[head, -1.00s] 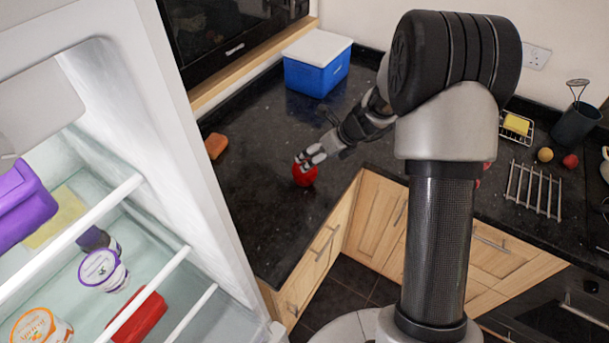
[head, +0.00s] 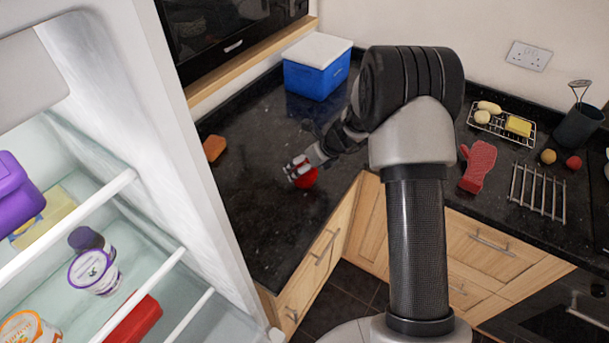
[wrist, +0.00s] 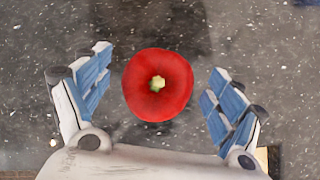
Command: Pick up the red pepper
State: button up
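The red pepper (wrist: 150,99) sits on the dark granite counter, its green stem facing up in the wrist view. In the head view the pepper (head: 309,179) is near the counter's inner corner, partly hidden by my gripper (head: 291,172). In the wrist view my gripper (wrist: 156,88) is open, with one finger on each side of the pepper. How high the fingertips are above the counter is hard to tell.
A blue cooler box (head: 317,69) stands at the back of the counter. An orange-brown block (head: 214,147) lies to the left. The open fridge (head: 205,170) borders the left side. A red oven mitt (head: 478,166) and metal rack (head: 538,192) lie right. Counter around the pepper is clear.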

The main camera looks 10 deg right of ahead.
jog(key=c, duration=1.1)
